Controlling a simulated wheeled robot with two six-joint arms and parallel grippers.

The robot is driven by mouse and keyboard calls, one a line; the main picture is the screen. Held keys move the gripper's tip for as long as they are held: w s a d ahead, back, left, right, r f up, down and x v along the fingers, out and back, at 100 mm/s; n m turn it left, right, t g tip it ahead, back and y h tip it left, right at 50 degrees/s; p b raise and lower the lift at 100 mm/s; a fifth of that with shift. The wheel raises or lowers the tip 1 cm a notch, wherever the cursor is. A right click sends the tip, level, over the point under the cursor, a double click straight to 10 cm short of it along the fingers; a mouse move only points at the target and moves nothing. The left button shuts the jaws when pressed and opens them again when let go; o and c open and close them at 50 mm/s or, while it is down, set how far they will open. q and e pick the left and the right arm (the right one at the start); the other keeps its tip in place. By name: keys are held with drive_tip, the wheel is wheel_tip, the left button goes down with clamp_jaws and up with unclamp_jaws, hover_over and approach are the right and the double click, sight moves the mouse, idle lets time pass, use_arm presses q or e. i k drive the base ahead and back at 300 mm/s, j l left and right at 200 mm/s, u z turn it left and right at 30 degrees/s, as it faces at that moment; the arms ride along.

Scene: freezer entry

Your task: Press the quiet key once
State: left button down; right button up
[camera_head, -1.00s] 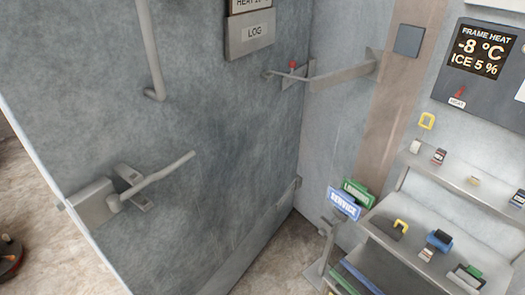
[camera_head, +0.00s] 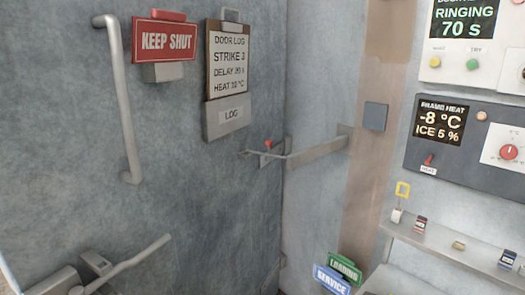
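In the head view, a light panel (camera_head: 486,88) at the top right carries a black display (camera_head: 463,15) reading RINGING 70 S. Below the display are a yellow round key (camera_head: 435,62) and a green round key (camera_head: 473,64). The green key's label seems to read TRY; the yellow key's label is too small to read surely, so I cannot tell which is the quiet key. The panel's top and right side are cut off by the frame. Neither of my grippers is in view.
A grey FRAME HEAT panel (camera_head: 475,176) with a red switch and a dial is below. A shelf (camera_head: 440,245) with small items is lower right. A door with handle (camera_head: 122,100), KEEP SHUT sign (camera_head: 164,40) and door log (camera_head: 229,64) fills the left.

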sight(434, 61)
drive_tip(key=z, duration=1.5)
